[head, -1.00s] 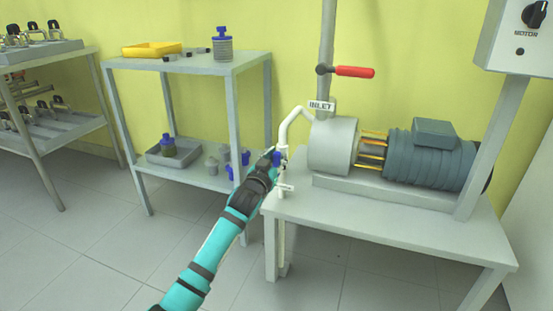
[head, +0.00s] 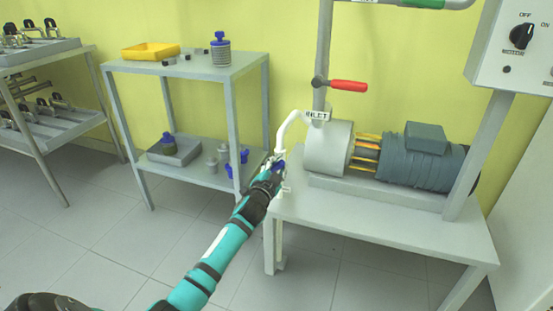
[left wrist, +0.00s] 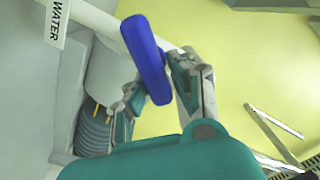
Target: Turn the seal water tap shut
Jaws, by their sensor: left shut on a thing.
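The seal water tap has a blue handle (head: 281,164) on the white pipe at the left end of the pump bench. My left gripper (head: 275,161) is at the tap and partly hides it. In the left wrist view the blue handle (left wrist: 148,58) is a long bar standing between the two fingers of my left gripper (left wrist: 153,82), which are shut on it. A white label reading WATER (left wrist: 58,22) shows near the pipe. My right gripper is not in view.
The pump (head: 328,147) and its motor (head: 425,160) stand on a grey bench (head: 375,220) right of the tap. A red-handled valve (head: 348,86) is above. The floor in front is clear.

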